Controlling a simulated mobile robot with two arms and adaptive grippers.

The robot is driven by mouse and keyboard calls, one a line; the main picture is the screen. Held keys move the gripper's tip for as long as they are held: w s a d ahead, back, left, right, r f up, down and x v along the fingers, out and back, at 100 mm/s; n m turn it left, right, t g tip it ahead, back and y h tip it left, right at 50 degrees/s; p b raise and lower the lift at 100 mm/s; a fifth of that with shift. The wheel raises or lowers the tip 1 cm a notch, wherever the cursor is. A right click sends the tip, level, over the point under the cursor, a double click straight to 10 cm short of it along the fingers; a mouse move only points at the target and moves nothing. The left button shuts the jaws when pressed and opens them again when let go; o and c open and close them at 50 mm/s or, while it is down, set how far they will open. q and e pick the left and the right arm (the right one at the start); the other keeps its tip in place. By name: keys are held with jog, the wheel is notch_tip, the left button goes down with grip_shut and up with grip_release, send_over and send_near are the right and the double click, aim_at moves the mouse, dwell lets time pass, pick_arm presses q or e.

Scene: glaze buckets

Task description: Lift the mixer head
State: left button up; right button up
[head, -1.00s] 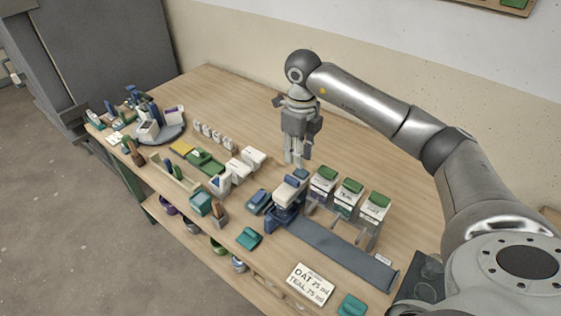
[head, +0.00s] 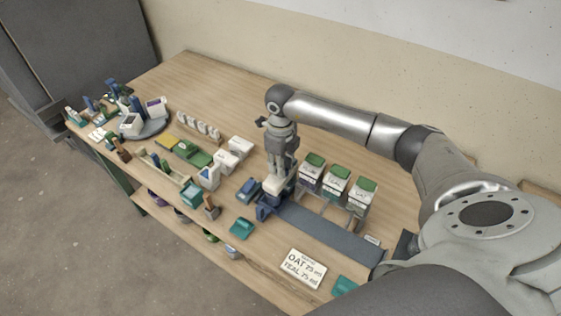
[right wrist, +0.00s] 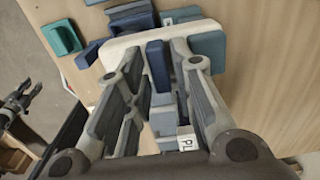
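The mixer (head: 266,206) is dark blue, with a cream head (head: 271,186) on top. In the right wrist view, the cream head (right wrist: 120,48) lies under my fingertips, with a dark blue upright handle (right wrist: 157,62) on it. My right gripper (head: 276,174) points straight down over the head. In the right wrist view, the fingers of my right gripper (right wrist: 158,60) are apart, one on each side of the handle; I cannot tell whether they touch it. A dark gripper-like shape (right wrist: 20,103), perhaps my left gripper, shows small at the left edge there.
Several green-lidded containers (head: 336,182) stand on a rack right of the mixer. A grey strip (head: 325,233) runs right from its base. A sign (head: 303,268) and teal block (head: 242,228) lie near the front edge. White boxes (head: 240,148) stand left. The back table (head: 215,90) is clear.

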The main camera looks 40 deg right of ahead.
jog(key=shift+f, duration=0.1)
grip_shut()
pick_arm(q)
jog(key=shift+s, duration=0.55)
pick_arm(e)
notch_tip(320, 180, up, 6)
jog(key=shift+w+d+f+p, duration=0.1)
jog(key=shift+p, duration=0.65)
jog(key=shift+r, duration=0.4)
pick_arm(q)
jog(key=shift+w+r, duration=0.2)
jog(key=shift+r, duration=0.55)
